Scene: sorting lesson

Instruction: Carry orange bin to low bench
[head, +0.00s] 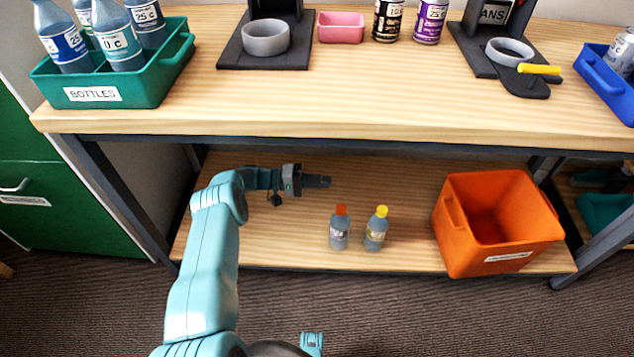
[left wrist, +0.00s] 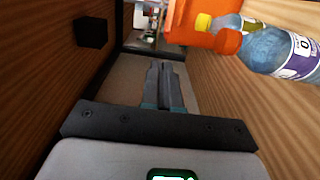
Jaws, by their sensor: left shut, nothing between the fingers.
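The orange bin (head: 455,232) stands upright on the right part of the low wooden shelf under the bench, with a white label on its front. Its inside looks empty from here. Part of it also shows at the top of the left wrist view (left wrist: 183,22). My left gripper (head: 326,182) is over the low shelf, to the left of the bin and well apart from it. Its fingers (left wrist: 165,88) are together with nothing between them. My right gripper is not in view.
Two bottles, one orange-capped (head: 339,230) and one yellow-capped (head: 376,230), stand on the low shelf between my left gripper and the bin. The bench top (head: 330,85) above holds a green bottle tray (head: 165,82), a pink container (head: 341,28), cans and a blue tray (head: 590,88).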

